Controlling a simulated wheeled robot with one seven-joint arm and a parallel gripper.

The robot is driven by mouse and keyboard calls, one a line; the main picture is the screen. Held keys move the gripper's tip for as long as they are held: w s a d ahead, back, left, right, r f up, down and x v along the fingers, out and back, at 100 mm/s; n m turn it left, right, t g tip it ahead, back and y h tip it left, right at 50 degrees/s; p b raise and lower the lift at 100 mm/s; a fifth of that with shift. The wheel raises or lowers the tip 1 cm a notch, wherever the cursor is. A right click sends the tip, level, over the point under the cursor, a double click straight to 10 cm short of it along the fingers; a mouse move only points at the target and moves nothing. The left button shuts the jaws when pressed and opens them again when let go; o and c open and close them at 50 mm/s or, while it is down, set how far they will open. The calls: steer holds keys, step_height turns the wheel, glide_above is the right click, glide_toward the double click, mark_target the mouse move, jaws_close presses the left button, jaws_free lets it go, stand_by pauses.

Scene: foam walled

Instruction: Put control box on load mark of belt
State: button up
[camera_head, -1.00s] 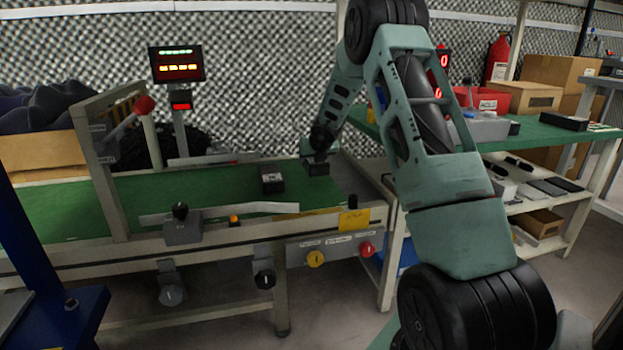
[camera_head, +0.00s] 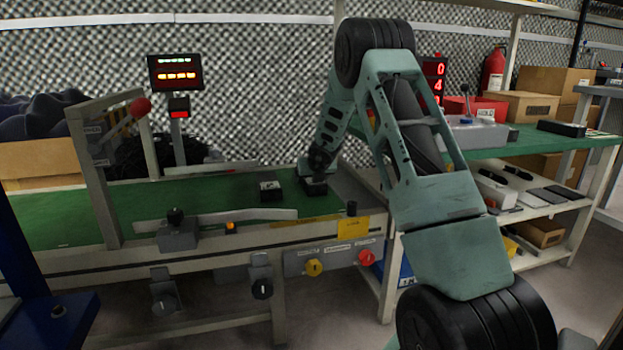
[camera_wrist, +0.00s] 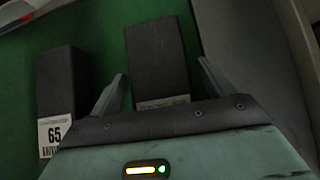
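A dark control box (camera_head: 322,190) rests on the green belt (camera_head: 215,190), under my gripper (camera_head: 317,183) in the head view. In the wrist view the box (camera_wrist: 158,52) lies between the two fingertips of my gripper (camera_wrist: 162,75). The fingers are spread, with a gap visible on the right side of the box. A second dark box (camera_head: 270,190) stands on the belt to the left. In the wrist view this second box (camera_wrist: 57,90) has a white label reading 65, outside the left finger. No load mark can be made out on the belt.
A low guide rail (camera_head: 230,216) runs along the belt's near side. A gate frame (camera_head: 95,180) with a red-knobbed lever spans the belt on the left. A green-topped bench (camera_head: 545,140) with boxes stands right. The belt between the gate and second box is clear.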

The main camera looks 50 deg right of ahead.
steer(key=shift+r, duration=0.15)
